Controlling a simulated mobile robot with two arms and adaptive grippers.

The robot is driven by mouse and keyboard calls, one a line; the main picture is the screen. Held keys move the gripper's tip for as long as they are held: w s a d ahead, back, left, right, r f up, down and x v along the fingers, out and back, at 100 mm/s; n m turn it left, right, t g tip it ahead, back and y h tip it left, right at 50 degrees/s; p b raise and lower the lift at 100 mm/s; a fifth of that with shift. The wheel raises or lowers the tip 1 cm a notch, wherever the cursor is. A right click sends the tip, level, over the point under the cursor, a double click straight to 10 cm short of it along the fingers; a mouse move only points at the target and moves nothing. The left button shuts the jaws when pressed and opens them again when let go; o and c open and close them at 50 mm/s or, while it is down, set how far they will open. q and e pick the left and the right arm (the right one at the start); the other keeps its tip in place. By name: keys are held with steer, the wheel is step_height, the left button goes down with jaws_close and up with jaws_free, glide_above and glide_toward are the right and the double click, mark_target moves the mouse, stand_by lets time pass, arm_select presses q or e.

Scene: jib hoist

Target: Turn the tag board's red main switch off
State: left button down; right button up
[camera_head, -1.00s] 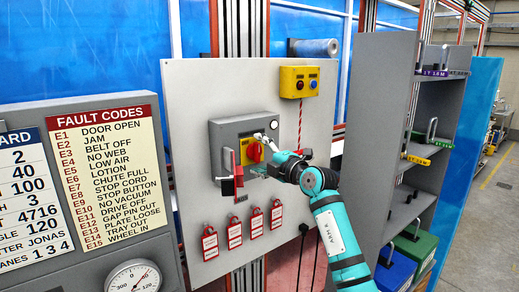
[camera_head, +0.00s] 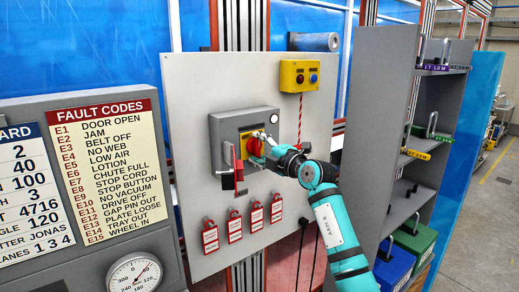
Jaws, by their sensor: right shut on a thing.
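The grey switch box (camera_head: 218,133) is on the white tag board (camera_head: 190,90). The red main switch (camera_head: 253,148) sits on its yellow plate (camera_head: 243,142). My right gripper (camera_head: 263,146) reaches in from the lower right and is shut on the red switch, whose right side it partly hides. I cannot tell the switch's exact angle. A red bar or lock (camera_head: 238,171) hangs at the front left of the box. My left gripper is out of view.
Several red tags (camera_head: 234,227) hang below the box. A yellow two-button box (camera_head: 299,76) is above right. A grey shelf unit (camera_head: 378,125) stands close on the right of my arm. A fault-code board (camera_head: 110,165) is on the left.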

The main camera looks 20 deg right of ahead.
steer(key=shift+n, duration=0.3)
steer(key=n+b, duration=0.1)
steer(key=n, duration=0.2)
steer(key=shift+f+n, duration=0.15)
steer(key=shift+n, duration=0.25)
steer(key=n+b, duration=0.2)
steer(key=n, duration=0.1)
steer(key=shift+f+n+b, duration=0.1)
steer(key=shift+n+b, duration=0.2)
steer(key=shift+b, duration=0.05)
steer(key=n+b, duration=0.5)
steer(key=n, duration=0.1)
steer(key=shift+n+b, duration=1.35)
steer(key=shift+n, duration=0.55)
steer(key=o, duration=1.2)
steer(key=shift+r, duration=0.2)
